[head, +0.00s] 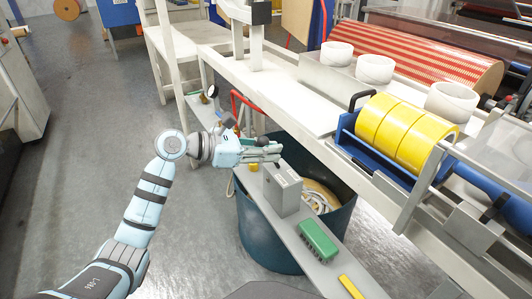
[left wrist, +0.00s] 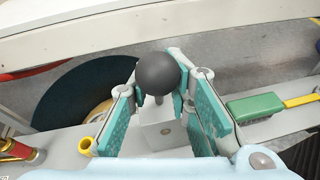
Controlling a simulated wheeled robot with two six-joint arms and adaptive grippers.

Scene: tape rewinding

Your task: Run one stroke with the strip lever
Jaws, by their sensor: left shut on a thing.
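The strip lever has a round black knob (left wrist: 157,73) on a short stem, rising from a grey box (left wrist: 165,133). In the head view this grey box (head: 284,192) stands on a narrow grey shelf. My left gripper (head: 270,153) reaches over the box from the left. In the left wrist view the teal-padded fingers of the gripper (left wrist: 160,85) sit on either side of the knob and are shut on the lever. In the head view the fingers mostly hide the knob. My right gripper is in neither view.
Yellow tape rolls (head: 405,130) and white rolls (head: 375,69) are on the machine to the right. Open floor lies left.

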